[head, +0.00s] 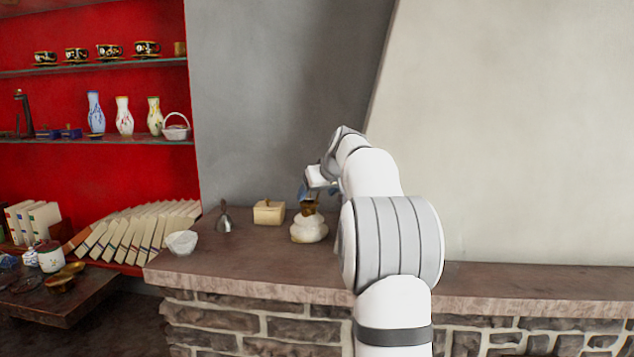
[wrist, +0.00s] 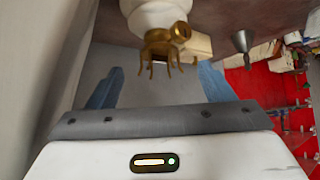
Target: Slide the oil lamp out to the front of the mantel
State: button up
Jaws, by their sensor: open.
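The oil lamp stands upright on the mantel (head: 245,262) in the head view, with a rounded white base (head: 309,230) and a brass burner on top. In the wrist view the picture is turned over, so its white body (wrist: 155,13) is at the top and its brass pronged burner (wrist: 160,48) points down. My gripper (wrist: 160,70) is open, with blue fingers apart on either side of the burner's prongs in that view. In the head view my gripper is just above the lamp, partly hidden by my arm. I cannot tell whether the fingers touch the lamp.
A cream box (head: 268,213), a grey bell (head: 224,218) and a white bowl (head: 181,242) stand left of the lamp. The wall is close behind. Red shelves with vases and cups are at left. The mantel front before the lamp looks clear.

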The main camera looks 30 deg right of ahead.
aim_at(309, 204)
jog(key=p+x, duration=0.1)
jog(key=x, duration=0.5)
jog(key=shift+c, duration=0.5)
jog(key=shift+a, duration=0.1)
jog(key=c, duration=1.4)
